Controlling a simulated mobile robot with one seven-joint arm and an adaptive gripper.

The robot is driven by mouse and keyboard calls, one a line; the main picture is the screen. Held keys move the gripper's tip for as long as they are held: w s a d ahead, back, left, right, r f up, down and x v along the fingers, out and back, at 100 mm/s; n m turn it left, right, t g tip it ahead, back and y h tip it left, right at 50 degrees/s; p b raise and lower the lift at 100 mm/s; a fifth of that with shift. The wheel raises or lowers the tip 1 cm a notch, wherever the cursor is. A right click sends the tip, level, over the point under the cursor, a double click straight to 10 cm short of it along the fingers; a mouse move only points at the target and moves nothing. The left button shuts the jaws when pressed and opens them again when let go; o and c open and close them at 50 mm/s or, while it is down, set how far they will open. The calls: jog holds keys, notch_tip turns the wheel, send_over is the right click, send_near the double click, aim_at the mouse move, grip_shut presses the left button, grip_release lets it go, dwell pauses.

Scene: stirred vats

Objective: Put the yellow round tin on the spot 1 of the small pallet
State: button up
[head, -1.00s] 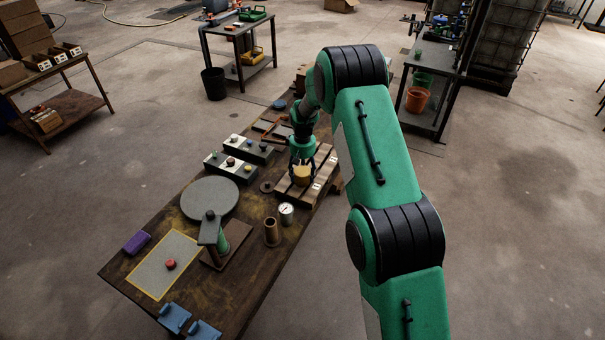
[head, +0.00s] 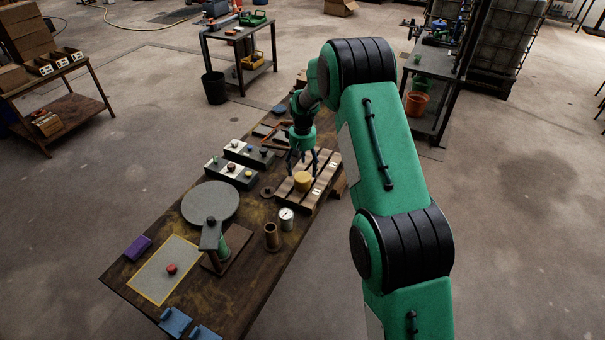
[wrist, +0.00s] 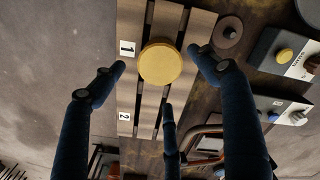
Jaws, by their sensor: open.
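The yellow round tin (head: 302,181) stands on the small pallet (head: 324,184), a slatted wooden one near the right edge of the bench. In the wrist view the tin (wrist: 160,63) rests on the slats beside the label 1 (wrist: 127,48), on that label's side of the pallet. A label 2 (wrist: 125,117) marks the other spot, which is bare. My gripper (head: 301,168) is above the pallet, just behind the tin in the head view. In the wrist view its fingers (wrist: 162,85) are spread wide and clear of the tin.
Control boxes with buttons (head: 238,164) stand left of the pallet. A dark ring (head: 267,192), a gauge (head: 286,218), a brass cylinder (head: 272,236) and a grey round plate (head: 210,202) are nearby. A reddish frame (head: 272,132) lies behind.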

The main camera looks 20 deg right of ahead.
jog(key=shift+r+p, duration=0.4)
jog(key=shift+r, duration=2.4)
jog(key=shift+r, duration=0.1)
notch_tip(320, 180, up, 17)
jog(key=t, duration=0.1)
send_over(302, 177)
jog(key=s+a, duration=0.2)
jog(key=s, duration=0.6)
jog(key=s+a+r+t, duration=0.2)
jog(key=s+a+r, duration=0.1)
jog(key=s+r, duration=1)
jog(key=s+a+r+t, duration=0.1)
jog(key=s, duration=1.4)
jog(key=s+a+r+m+t, duration=0.1)
jog(key=s+a+r, duration=0.1)
jog(key=s, duration=1.4)
jog(key=shift+s+m+t, duration=0.3)
